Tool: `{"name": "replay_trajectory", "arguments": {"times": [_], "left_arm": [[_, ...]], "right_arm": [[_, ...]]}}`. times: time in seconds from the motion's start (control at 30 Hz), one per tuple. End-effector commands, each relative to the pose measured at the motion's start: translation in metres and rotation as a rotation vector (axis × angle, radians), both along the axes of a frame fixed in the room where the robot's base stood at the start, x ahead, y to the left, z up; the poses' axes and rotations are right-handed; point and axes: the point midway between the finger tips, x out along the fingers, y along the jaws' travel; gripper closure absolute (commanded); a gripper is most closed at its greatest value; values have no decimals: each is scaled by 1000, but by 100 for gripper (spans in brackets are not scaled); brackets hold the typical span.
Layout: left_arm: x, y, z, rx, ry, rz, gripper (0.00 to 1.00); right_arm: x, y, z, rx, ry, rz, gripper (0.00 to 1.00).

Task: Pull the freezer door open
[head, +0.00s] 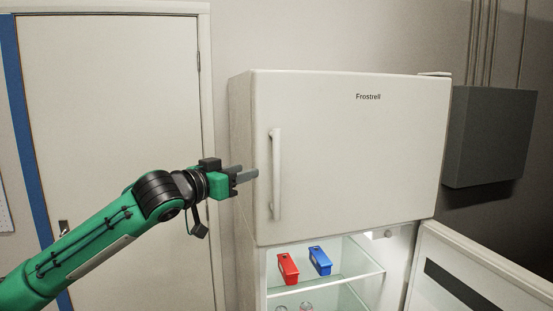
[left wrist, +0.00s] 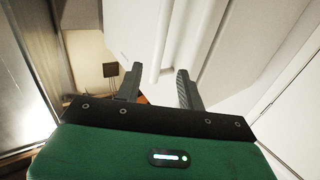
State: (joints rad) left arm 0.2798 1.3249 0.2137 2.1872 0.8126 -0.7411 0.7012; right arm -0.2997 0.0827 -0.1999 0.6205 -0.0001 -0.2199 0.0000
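The white freezer door (head: 350,150) is shut at the top of the fridge and carries the word "Frostrell". Its vertical white handle (head: 275,174) is near the door's left edge. My left gripper (head: 250,174) is just left of the handle in the head view, fingers pointing at it. In the left wrist view the gripper (left wrist: 158,85) is open, with the handle (left wrist: 160,45) ahead of the fingertips and roughly between them. I cannot tell whether either finger touches it. My right gripper is not in view.
The lower fridge door (head: 480,265) stands open to the right. A red container (head: 288,269) and a blue container (head: 320,261) sit on the glass shelf inside. A grey wall box (head: 490,137) is at the right. A room door (head: 110,130) is behind my left arm.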

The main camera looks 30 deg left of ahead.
Motion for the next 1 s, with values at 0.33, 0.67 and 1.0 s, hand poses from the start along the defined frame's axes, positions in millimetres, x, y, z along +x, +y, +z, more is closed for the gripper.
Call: {"name": "replay_trajectory", "arguments": {"times": [0.33,0.67,1.0], "left_arm": [[34,-4,6,-3,-3,-1,61],[85,-10,6,-3,-1,-1,61],[122,-15,2,-1,1,-1,61]], "right_arm": [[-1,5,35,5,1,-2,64],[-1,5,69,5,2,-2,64],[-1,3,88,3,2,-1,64]]}}
